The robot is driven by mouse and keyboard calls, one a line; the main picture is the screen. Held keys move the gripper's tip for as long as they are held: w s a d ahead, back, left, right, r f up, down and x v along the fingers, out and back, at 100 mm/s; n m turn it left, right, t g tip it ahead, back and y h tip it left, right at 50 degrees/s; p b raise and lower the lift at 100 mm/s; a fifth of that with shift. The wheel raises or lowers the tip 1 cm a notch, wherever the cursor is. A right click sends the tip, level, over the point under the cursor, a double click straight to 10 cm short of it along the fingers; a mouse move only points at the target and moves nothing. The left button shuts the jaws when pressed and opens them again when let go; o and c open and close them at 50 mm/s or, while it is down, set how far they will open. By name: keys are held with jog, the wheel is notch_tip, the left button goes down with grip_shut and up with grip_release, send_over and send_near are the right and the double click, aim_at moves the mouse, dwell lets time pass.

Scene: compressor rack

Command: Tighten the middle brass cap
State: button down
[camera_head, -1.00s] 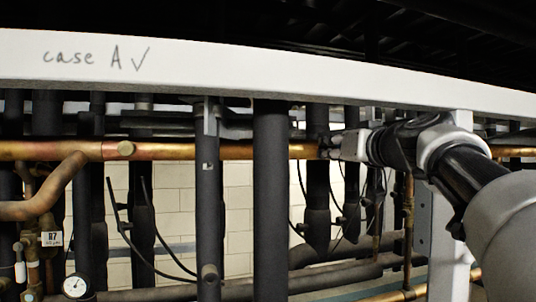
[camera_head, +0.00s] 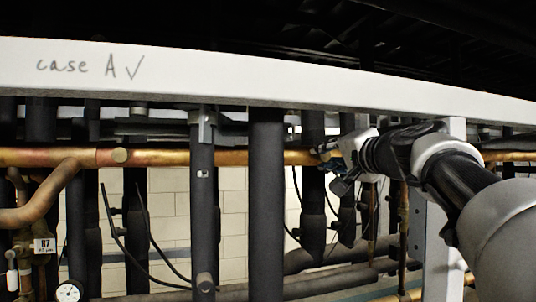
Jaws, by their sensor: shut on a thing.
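My gripper (camera_head: 326,153) is at the copper pipe (camera_head: 220,157), right of the centre in the head view. Its fingers are closed at the pipe and the hand is rolled at a slant. What they hold is mostly hidden by the fingers; it sits where a cap would be on the pipe, so I take it as the middle brass cap, but I cannot see it clearly.
A white beam (camera_head: 250,85) marked "case A" runs above the pipe. Dark insulated pipes (camera_head: 266,200) stand upright left of my gripper. A pale upright post (camera_head: 437,240) is below my arm. A gauge (camera_head: 69,291) and thin black cables (camera_head: 125,235) are at the lower left.

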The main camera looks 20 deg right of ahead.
jog(key=m, duration=0.2)
jog(key=m+p, duration=0.1)
jog(key=m, duration=0.2)
jog(key=shift+r+m+p, duration=0.2)
jog(key=shift+m+p, duration=0.1)
jog(key=m+p, duration=0.1)
jog(key=m, duration=0.3)
jog(key=shift+f+m+p, duration=0.1)
jog(key=shift+m+p, duration=0.25)
jog(key=shift+m, duration=0.05)
jog(key=c, duration=1.3)
grip_release()
jog(key=shift+f, duration=0.1)
jog(key=shift+c, duration=0.2)
